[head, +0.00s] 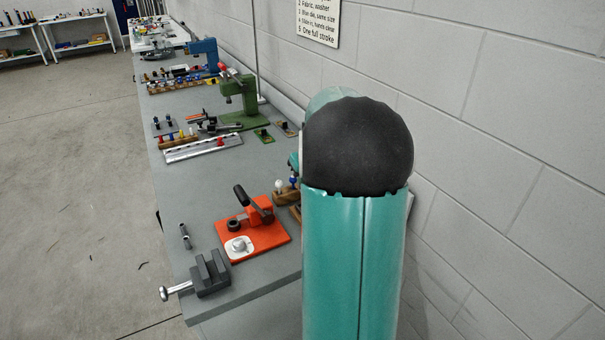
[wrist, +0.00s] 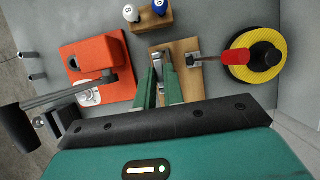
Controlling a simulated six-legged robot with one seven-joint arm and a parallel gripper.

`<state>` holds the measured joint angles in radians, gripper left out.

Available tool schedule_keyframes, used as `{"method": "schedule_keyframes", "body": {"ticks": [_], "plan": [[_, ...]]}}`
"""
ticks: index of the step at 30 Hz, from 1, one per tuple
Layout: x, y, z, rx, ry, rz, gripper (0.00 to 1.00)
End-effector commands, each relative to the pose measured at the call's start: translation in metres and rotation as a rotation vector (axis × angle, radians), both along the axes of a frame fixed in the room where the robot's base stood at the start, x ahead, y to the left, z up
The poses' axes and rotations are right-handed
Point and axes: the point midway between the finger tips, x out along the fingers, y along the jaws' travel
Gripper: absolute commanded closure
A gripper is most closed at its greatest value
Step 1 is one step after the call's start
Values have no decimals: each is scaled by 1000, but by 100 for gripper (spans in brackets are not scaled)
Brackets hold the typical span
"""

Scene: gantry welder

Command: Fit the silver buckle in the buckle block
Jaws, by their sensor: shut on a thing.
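My gripper (wrist: 161,76) shows in the wrist view with its two green fingers close together, pointing at a wooden board (wrist: 186,88). A small silver-grey piece, seemingly the silver buckle (wrist: 161,62), is between the fingertips, mostly hidden by them. The wooden board lies under and beside the fingertips; I take it for the buckle block, but cannot make out a seat in it. A metal piece with a red handle (wrist: 235,58) reaches over the board's right side. In the head view my own arm hides the gripper and most of this area.
An orange press (head: 254,237) stands left of the board, with a grey vise (head: 208,275) in front. A small block (wrist: 153,23) holds a white and a blue ball. A yellow disc (wrist: 236,70) lies at the right. The wall (head: 480,190) runs close along the bench.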

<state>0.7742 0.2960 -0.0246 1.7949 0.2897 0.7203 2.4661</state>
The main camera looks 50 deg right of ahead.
Motion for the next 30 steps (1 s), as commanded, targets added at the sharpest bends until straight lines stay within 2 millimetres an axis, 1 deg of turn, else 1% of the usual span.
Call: {"method": "schedule_keyframes", "body": {"ticks": [9, 15, 21, 30], "plan": [[-2, 1, -28, 2, 1, -1, 100], [-1, 1, -43, 2, 2, -1, 100], [1, 1, -48, 1, 1, 0, 100], [2, 1, -48, 1, 1, 0, 100]]}}
